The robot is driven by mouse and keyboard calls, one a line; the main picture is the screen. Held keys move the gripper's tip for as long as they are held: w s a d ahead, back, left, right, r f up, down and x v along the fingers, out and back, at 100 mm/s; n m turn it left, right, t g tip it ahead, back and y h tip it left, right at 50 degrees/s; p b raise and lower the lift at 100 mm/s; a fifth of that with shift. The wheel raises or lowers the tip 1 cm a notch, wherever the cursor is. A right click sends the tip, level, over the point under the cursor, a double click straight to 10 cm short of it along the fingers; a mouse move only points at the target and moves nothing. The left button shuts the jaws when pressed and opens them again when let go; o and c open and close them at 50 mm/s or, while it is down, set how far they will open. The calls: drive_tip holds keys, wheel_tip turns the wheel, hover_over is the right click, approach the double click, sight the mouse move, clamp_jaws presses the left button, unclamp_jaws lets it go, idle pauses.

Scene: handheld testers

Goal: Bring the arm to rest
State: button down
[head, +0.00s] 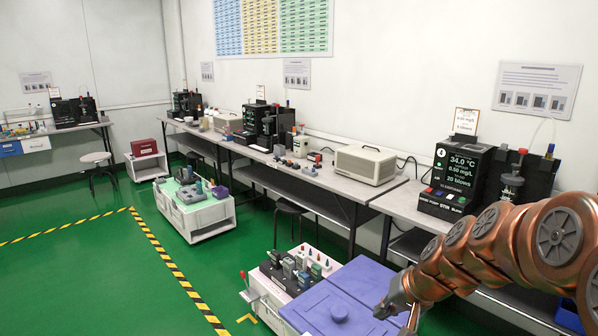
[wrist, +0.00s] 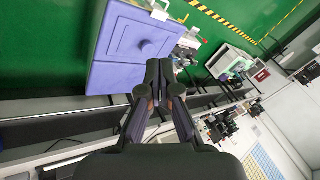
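My arm (head: 490,245) reaches in from the right edge of the head view, with copper-coloured links. My gripper (head: 397,309) is at its end, over or near the purple-lidded cart at the bottom. In the wrist view, my gripper (wrist: 159,68) shows its two dark fingers brought together at the tips, with nothing visible between them. The purple lid (wrist: 112,48) with its round knob lies beyond the fingertips in that view. How high the gripper is above the lid is hard to tell.
The purple lid (head: 318,312) covers part of a cart carrying several handheld testers (head: 292,267). A bench (head: 425,205) with a black tester station (head: 460,180) stands close beside my arm. Another cart (head: 195,212) stands further back. Green floor (head: 90,275) is clear at left.

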drive_tip(key=s+r+n+g+h+p, duration=0.1)
drive_tip(key=s+r+g+h+p, duration=0.1)
drive_tip(key=s, duration=1.3)
drive_tip(key=s+r+n+g+h+p, duration=0.1)
drive_tip(key=s+r+g+p, duration=0.3)
drive_tip(key=s, duration=1.2)
wheel_tip(320, 180, up, 4)
drive_tip(key=n+p, duration=0.1)
drive_tip(key=p, duration=0.2)
drive_tip(key=shift+d+f+g+h+p, duration=0.2)
drive_tip(key=shift+g+h+p, duration=0.1)
drive_tip(key=shift+h+p, duration=0.1)
